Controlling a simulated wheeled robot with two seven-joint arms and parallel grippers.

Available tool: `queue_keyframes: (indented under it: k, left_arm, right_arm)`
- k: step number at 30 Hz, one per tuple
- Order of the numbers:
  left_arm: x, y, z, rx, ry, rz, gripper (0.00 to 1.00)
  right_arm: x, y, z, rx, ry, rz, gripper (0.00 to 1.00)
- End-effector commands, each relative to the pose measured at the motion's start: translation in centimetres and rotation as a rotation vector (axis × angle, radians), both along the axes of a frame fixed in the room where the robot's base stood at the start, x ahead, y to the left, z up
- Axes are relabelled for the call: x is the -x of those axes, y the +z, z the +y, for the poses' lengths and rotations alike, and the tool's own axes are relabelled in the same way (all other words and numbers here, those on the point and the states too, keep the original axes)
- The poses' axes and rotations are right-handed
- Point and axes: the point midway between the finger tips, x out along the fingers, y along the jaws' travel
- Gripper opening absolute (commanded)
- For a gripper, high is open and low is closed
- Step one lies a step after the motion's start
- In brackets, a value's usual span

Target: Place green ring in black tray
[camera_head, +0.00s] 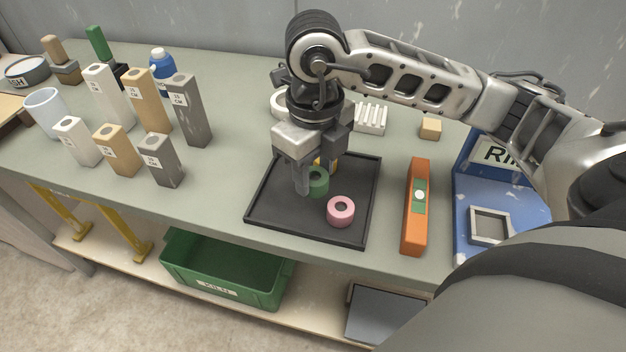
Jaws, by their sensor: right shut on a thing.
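The green ring (321,183) is at the fingertips of my right gripper (309,180), over the middle of the black tray (272,221). The gripper is shut on the ring and hides part of it. The ring is low, close to the tray floor; I cannot tell whether it touches. A pink ring (340,213) lies in the tray just in front and to the right. A yellow thing (331,164), mostly hidden by the gripper, shows behind the green ring. My left gripper is not in view.
An orange level (413,225) lies right of the tray, with a blue stand (462,214) beyond it. Several labelled blocks (188,112) stand to the left. A white ribbed piece (371,119) and a small wooden block (431,128) are behind. A green crate (225,280) sits on the lower shelf.

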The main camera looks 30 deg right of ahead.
Motion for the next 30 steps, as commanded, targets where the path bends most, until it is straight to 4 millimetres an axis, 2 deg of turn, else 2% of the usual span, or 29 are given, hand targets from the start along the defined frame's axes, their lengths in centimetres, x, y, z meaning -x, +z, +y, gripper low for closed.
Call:
queue_keyframes:
  k: [4, 9, 23, 24, 25, 30]
  left_arm:
    - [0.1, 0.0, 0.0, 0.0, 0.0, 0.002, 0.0]
    - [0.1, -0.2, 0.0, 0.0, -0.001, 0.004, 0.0]
    - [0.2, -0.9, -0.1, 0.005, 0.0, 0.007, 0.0]
    - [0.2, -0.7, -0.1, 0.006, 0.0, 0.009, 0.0]
    - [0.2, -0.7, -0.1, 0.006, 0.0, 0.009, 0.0]
    - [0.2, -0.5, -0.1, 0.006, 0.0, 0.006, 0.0]
  right_arm:
    - [-0.9, -1.5, -0.4, 0.001, 0.0, 0.004, 0.16]
    - [-0.8, -3.8, -0.3, -0.001, 0.0, 0.002, 0.16]
    - [-0.8, -4.7, -0.3, 0.0, 0.001, 0.0, 0.16]
    - [-0.8, -4.5, -0.3, 0.0, 0.001, 0.0, 0.5]
    - [-0.8, -4.5, -0.3, 0.0, 0.001, 0.0, 0.58]
    - [-0.8, -4.5, -0.3, 0.0, 0.001, 0.0, 0.6]
